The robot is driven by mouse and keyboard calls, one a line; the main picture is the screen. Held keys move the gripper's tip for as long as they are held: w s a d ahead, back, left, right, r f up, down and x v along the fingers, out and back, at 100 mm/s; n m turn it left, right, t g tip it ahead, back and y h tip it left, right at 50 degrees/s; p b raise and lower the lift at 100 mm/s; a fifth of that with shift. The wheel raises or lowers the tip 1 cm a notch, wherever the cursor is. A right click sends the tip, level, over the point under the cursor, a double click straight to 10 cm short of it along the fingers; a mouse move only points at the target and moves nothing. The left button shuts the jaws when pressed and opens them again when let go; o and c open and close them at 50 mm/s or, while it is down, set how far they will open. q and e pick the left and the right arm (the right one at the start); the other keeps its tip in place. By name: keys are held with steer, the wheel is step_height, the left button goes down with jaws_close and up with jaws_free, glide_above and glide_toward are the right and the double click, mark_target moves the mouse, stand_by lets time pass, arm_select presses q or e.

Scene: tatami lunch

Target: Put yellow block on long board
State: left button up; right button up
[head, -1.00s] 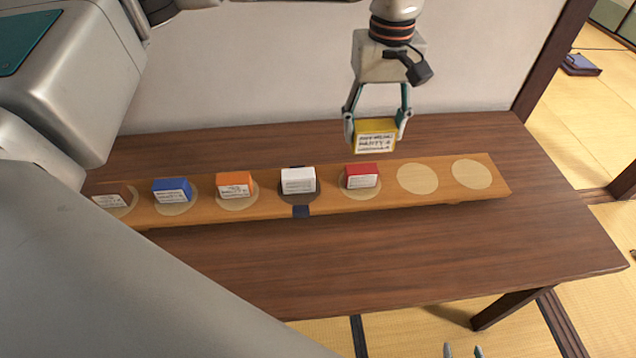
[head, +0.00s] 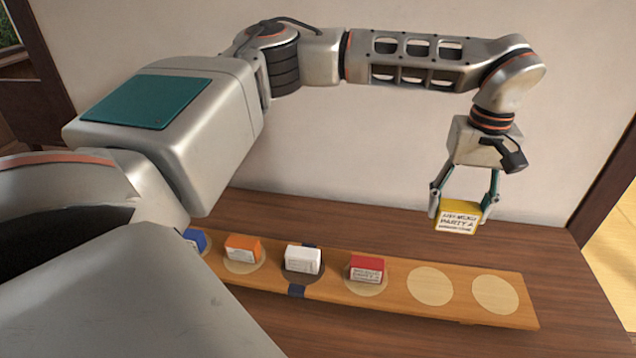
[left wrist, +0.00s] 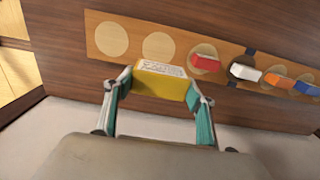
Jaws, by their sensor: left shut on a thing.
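The yellow block (head: 457,217) has a white label with writing. My left gripper (head: 462,207) is shut on it and holds it in the air, behind the right part of the long board (head: 395,300). In the left wrist view the yellow block (left wrist: 162,88) sits between the two fingers, and the board (left wrist: 130,22) lies beyond it. The board has pale round spots; two at its right end, one (head: 430,286) and the outermost (head: 495,294), are empty. My right gripper does not show.
On the board stand a red block (head: 367,269), a white block (head: 302,260) on a dark spot, an orange block (head: 242,248) and a blue block (head: 195,240) partly hidden by my arm. The brown table (head: 420,338) is bare in front of the board.

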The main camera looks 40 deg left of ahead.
arm_select(q)
steer(key=shift+w+d, duration=0.15)
steer(key=shift+w, duration=0.1)
glide_above(430, 285)
step_height(430, 285, down, 20)
steer(key=shift+r, duration=0.1)
stand_by(0.5)
steer(key=shift+f, duration=0.2)
steer(key=o, duration=1.1)
steer(key=shift+r, duration=0.1)
step_height(430, 285, up, 12)
steer(key=shift+s+r, duration=0.1)
